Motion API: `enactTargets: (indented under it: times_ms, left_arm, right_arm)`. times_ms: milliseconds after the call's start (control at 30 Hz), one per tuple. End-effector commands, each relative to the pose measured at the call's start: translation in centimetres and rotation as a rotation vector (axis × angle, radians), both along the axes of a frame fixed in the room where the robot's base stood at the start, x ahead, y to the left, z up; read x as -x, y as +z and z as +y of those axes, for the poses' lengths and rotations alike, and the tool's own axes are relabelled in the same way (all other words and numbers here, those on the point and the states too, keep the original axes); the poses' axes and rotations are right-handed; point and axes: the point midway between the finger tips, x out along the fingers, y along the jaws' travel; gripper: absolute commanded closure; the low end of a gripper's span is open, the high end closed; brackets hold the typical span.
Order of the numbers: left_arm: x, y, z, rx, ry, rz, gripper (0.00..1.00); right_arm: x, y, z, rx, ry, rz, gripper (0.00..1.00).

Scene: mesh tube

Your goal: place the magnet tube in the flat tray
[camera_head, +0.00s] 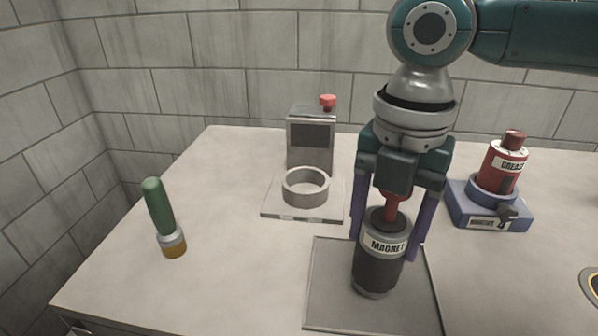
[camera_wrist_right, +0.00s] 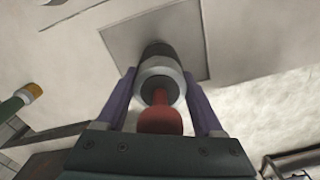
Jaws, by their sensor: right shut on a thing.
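The magnet tube (camera_head: 378,262) is a dark grey cylinder with a white MAGNET label and a red stem on top. My right gripper (camera_head: 388,245) points down with its purple fingers on both sides of the tube, shut on it. The tube is nearly upright, tilted slightly. The flat tray (camera_head: 325,290) is a shallow grey square below it. In the right wrist view the tube (camera_wrist_right: 155,62) is between the fingers, over the tray (camera_wrist_right: 190,30). I cannot tell whether its base touches the tray. My left gripper is not in view.
A grey device (camera_head: 311,140) with a ring stand (camera_head: 306,187) is behind the tray. A red grease bottle (camera_head: 503,163) sits in a blue holder (camera_head: 490,213) at the right. The table's front left is clear.

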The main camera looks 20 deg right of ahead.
Motion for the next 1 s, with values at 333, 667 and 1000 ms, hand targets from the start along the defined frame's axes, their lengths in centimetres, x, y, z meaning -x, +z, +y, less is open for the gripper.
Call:
enactTargets:
  times_ms: [333,667,1000]
  left_arm:
    - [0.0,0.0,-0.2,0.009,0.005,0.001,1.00]
    - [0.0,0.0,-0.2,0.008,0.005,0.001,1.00]
    - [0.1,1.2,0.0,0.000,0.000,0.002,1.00]
  right_arm:
    - [0.0,-0.2,0.0,-0.001,0.000,-0.001,0.11]
    - [0.0,-0.1,0.0,-0.001,-0.001,-0.001,0.01]
    - [-0.1,5.5,0.0,-0.002,0.001,-0.006,0.01]
